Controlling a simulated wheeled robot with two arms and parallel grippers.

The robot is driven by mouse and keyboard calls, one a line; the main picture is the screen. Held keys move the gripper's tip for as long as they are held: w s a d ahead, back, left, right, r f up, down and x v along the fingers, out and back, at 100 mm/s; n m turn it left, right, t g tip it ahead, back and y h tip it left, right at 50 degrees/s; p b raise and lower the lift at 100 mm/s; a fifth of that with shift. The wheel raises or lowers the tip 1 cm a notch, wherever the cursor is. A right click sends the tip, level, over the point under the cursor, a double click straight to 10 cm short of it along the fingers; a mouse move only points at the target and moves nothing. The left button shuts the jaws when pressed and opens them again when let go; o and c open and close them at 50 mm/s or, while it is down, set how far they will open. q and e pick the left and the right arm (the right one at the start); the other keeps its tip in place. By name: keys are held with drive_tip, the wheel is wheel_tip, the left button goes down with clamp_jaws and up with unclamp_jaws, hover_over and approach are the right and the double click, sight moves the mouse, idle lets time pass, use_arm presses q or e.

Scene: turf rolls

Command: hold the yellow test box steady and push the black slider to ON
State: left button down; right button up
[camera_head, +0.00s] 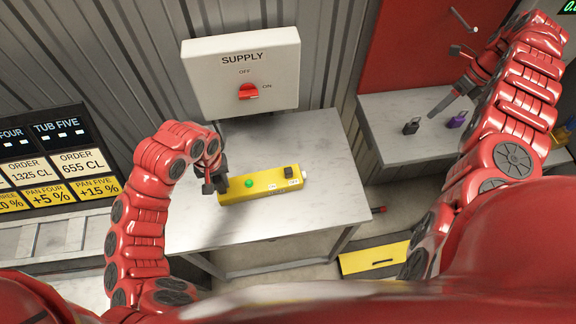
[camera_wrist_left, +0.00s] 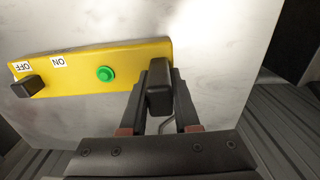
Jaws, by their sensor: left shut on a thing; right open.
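The yellow test box (camera_head: 262,187) lies on the grey table, with a green button (camera_head: 249,183) near its left end and a white piece at its right end. The black slider (camera_head: 288,171) sits at the OFF label, away from the ON label. In the left wrist view the slider (camera_wrist_left: 28,86) is also beside OFF, at the far end from my fingers. My left gripper (camera_head: 219,186) is shut on the box's left end; its fingers (camera_wrist_left: 160,95) show at that end. My right gripper (camera_head: 440,106) is open and empty over the right bench, far from the box.
A white SUPPLY panel (camera_head: 240,60) with a red knob (camera_head: 249,92) stands behind the table (camera_head: 320,140). A black padlock (camera_head: 411,127) and a purple padlock (camera_head: 456,120) stand on the right bench. A yellow drawer-like box (camera_head: 374,259) is low at the right. The table around the box is clear.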

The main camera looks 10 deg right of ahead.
drive_tip(key=w+a+n+g, duration=0.1)
drive_tip(key=w+a+n, duration=0.2)
drive_tip(key=a+n, duration=0.45)
drive_tip(key=w+a+n+g, duration=0.1)
drive_tip(key=w+a+n, duration=0.35)
drive_tip(key=a, duration=0.65)
drive_tip(key=n+g+h, duration=0.3)
drive_tip(key=n+h, duration=0.1)
drive_tip(key=n, duration=1.5)
approach(288, 169)
drive_tip(key=x, duration=0.8)
drive_tip(key=shift+s+f, duration=0.15)
drive_tip(key=shift+f, duration=0.1)
drive_tip(key=shift+s+f, duration=0.1)
drive_tip(key=shift+f, duration=0.25)
drive_tip(key=shift+c, duration=0.3)
clamp_jaws()
